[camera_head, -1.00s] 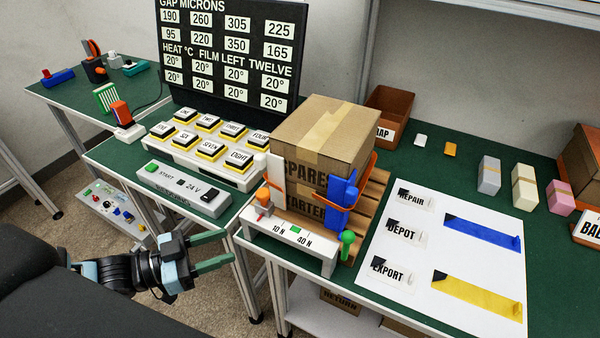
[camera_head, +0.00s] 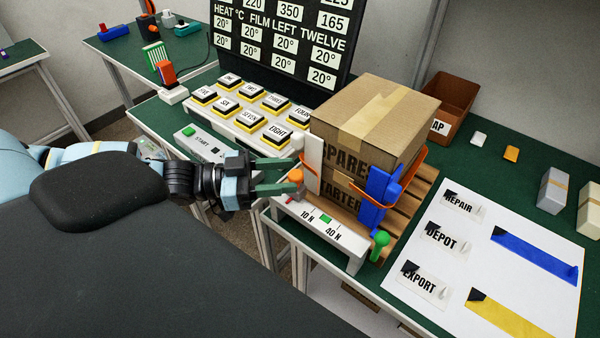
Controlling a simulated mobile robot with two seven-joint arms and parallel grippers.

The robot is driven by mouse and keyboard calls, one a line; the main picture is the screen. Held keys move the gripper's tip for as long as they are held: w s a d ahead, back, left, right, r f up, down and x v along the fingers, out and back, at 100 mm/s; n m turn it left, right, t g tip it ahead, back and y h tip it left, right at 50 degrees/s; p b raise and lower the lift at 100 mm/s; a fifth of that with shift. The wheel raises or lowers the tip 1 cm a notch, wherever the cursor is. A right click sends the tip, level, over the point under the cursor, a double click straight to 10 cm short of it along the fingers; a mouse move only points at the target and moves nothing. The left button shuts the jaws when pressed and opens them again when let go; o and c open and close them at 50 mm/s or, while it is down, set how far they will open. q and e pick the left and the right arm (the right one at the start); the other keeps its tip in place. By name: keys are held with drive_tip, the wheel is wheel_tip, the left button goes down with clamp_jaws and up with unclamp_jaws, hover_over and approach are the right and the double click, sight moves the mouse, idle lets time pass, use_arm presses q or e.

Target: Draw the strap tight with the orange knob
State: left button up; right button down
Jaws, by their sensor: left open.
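The orange knob (camera_head: 296,176) stands at the left end of a white tensioner block (camera_head: 318,228) marked 10 N and 40 N, with a green patch between the marks. My left gripper (camera_head: 291,176) is open, its green fingers pointing right at the knob, one on the far side and one on the near side. I cannot tell whether they touch it. The orange strap (camera_head: 408,170) runs around stacked cardboard boxes (camera_head: 370,125) on a wooden pallet (camera_head: 405,215). A blue piece (camera_head: 378,195) and a white upright plate (camera_head: 312,160) stand at the boxes' front. My right gripper is not in view.
A panel of several yellow-edged buttons (camera_head: 250,120) and a START control box (camera_head: 205,142) lie left of the boxes. A white sheet (camera_head: 450,285) with labels covers the bench at right.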

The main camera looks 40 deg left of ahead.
sight(296, 174)
use_arm(q)
drive_tip(key=shift+b+x, duration=0.3)
drive_tip(key=shift+x, duration=1.2)
drive_tip(key=shift+c, duration=0.5)
clamp_jaws()
